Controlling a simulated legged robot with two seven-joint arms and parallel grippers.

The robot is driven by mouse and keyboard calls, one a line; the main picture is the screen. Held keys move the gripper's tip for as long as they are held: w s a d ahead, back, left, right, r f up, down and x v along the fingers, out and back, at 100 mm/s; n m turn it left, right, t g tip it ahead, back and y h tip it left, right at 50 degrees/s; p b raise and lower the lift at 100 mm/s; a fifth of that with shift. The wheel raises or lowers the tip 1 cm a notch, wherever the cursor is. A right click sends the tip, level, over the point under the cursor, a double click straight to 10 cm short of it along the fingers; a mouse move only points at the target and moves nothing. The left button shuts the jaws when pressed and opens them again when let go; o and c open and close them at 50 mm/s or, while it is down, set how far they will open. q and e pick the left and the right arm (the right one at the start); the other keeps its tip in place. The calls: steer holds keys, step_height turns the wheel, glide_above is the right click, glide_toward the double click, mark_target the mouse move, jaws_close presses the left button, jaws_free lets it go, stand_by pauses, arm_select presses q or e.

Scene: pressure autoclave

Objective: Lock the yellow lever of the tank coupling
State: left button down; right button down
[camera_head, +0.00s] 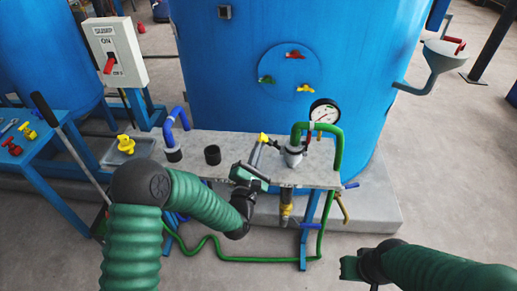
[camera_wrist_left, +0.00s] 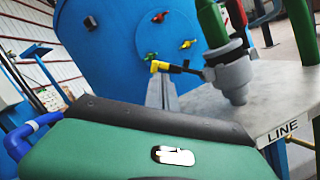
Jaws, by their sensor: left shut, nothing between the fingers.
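The tank coupling (camera_head: 292,158) is a grey fitting on the bench with a green hose rising from it. It also shows in the left wrist view (camera_wrist_left: 232,78). Its yellow lever (camera_head: 263,138) sticks out to the left, and the yellow tip shows in the left wrist view (camera_wrist_left: 160,66). My left gripper (camera_head: 257,149) is shut and empty, its fingers pointing up toward the lever's tip. In the left wrist view its grey fingers (camera_wrist_left: 161,90) end just below the yellow tip; I cannot tell whether they touch. My right gripper (camera_head: 352,268) is at the lower right, away from the bench, its jaws unclear.
A grey bench (camera_head: 225,140) stands before the big blue tank (camera_head: 300,80). A pressure gauge (camera_head: 324,112) stands right of the coupling. A black open fitting (camera_head: 212,155) and a blue hose (camera_head: 176,128) are to the left. A sump switch box (camera_head: 115,50) is at upper left.

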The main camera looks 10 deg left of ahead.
arm_select(q)
steer(key=shift+d+r+m+p, duration=0.1)
steer(key=shift+r+m+p, duration=0.3)
steer(key=shift+m, duration=0.3)
stand_by(0.3)
steer(key=d+r+m+p, duration=0.1)
steer(key=m, duration=0.1)
steer(key=d+r+m+g+h+p, duration=0.1)
steer(key=m, duration=0.2)
steer(key=d+r+m+g+p, duration=0.1)
steer(key=d+m, duration=0.1)
steer(key=m, duration=0.1)
steer(key=shift+w+r+p, duration=0.1)
steer(key=shift+r+p, duration=0.3)
steer(key=shift+d, duration=0.15)
stand_by(0.4)
